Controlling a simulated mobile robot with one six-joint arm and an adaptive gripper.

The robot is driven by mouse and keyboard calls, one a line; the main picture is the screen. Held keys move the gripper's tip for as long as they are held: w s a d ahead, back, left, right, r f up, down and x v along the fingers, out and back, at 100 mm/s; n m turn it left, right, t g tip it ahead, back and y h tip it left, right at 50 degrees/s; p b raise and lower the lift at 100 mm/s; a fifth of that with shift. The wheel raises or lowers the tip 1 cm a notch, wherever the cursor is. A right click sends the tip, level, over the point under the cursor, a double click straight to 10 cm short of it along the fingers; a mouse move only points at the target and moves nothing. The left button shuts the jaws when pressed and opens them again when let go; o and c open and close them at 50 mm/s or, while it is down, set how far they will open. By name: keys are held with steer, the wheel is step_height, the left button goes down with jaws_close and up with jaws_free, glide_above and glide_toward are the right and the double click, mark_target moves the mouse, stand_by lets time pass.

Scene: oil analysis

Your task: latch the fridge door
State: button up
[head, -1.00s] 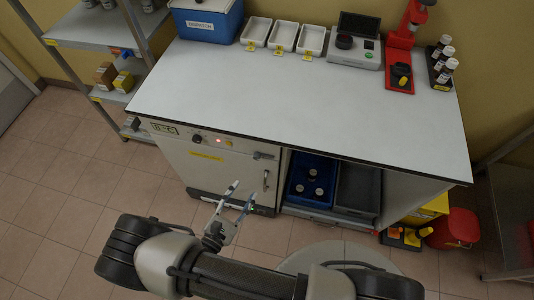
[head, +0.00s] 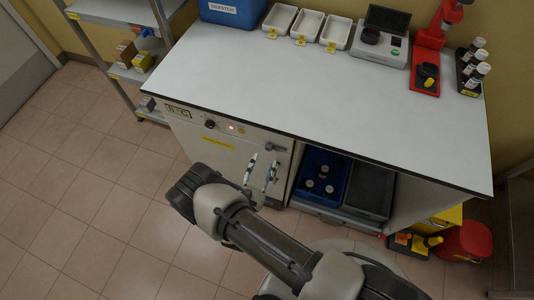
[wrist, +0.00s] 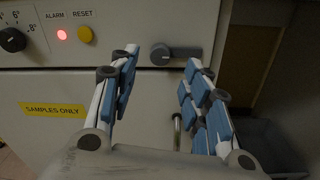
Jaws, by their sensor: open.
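The white fridge (head: 213,147) stands under the left part of the bench. Its door (wrist: 50,135) carries a yellow "SAMPLES ONLY" label and looks closed or nearly so; I cannot tell if a small gap remains. A dark grey latch lever (wrist: 176,55) lies horizontal at the right of the panel above the door, pointing right; it also shows in the head view (head: 276,147). A vertical metal handle (wrist: 177,131) shows between my fingers. My gripper (head: 262,162) is open and empty in front of the door's right part, with the lever beyond and between its fingertips in the wrist view.
The panel has a dial (wrist: 12,40), a lit red alarm light (wrist: 61,35) and a yellow reset button (wrist: 84,35). Right of the fridge is an open bay with a blue crate (head: 309,191) and a dark tray (head: 369,190). Open floor lies to the left.

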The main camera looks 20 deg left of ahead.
mark_target(268, 150)
steer(key=shift+w+d+b, duration=0.1)
steer(key=shift+w+b, duration=0.3)
steer(key=shift+w, duration=2.4)
steer(key=shift+c, duration=0.5)
jaws_close()
